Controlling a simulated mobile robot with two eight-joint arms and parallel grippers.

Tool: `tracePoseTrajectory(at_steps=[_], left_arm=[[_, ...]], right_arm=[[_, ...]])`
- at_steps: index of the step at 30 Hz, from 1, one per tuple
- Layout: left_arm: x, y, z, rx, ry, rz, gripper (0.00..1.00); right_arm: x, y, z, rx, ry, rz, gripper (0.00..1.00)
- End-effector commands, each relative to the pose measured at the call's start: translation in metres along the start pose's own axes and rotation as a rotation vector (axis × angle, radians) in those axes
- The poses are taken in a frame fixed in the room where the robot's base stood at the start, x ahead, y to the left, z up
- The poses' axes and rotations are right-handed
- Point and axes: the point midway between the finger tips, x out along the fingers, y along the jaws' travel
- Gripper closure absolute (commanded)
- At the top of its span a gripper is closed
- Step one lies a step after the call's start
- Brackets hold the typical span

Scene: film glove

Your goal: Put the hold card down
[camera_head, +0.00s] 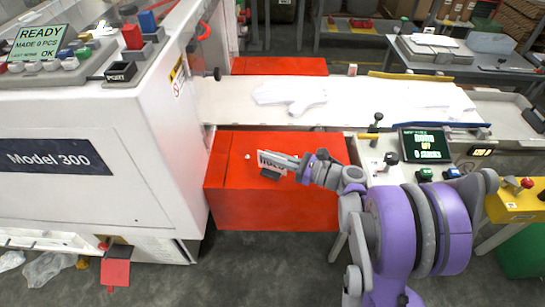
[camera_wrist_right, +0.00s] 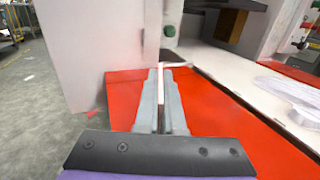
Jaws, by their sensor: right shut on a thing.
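The hold card (camera_head: 272,160) is a small white card with dark lettering, above the red cabinet top in the head view. My right gripper (camera_head: 296,166) is shut on its right end. A small dark piece (camera_head: 270,174) shows just below the card; I cannot tell whether the card touches it or the cabinet. In the right wrist view the card (camera_wrist_right: 161,82) is a thin white edge between the fingers of the right gripper (camera_wrist_right: 162,100). My left gripper is not in view.
The red cabinet (camera_head: 235,200) has a mostly clear top. The white machine (camera_head: 90,170) stands at left. A white conveyor belt (camera_head: 225,100) with film gloves (camera_head: 290,95) runs behind. A control panel with a dark screen (camera_head: 425,145) is at right.

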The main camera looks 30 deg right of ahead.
Motion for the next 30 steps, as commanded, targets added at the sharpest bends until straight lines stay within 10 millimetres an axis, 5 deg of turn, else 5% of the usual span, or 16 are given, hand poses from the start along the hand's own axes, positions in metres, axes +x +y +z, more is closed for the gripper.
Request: tracePoseTrajectory(at_steps=[3,6,9,20,30], left_arm=[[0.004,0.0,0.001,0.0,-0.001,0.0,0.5],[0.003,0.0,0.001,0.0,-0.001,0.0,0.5],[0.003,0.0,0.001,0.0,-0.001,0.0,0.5],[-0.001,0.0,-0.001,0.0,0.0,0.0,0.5],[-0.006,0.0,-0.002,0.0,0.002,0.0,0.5]], right_arm=[[0.0,0.0,-0.005,0.0,0.0,0.0,1.0],[0.0,0.0,-0.003,0.0,0.0,0.0,0.77],[0.0,0.0,-0.003,0.0,0.0,0.0,0.65],[-0.003,0.0,0.002,0.0,0.0,-0.002,0.65],[-0.071,-0.001,0.001,-0.001,0.0,-0.006,0.65]])
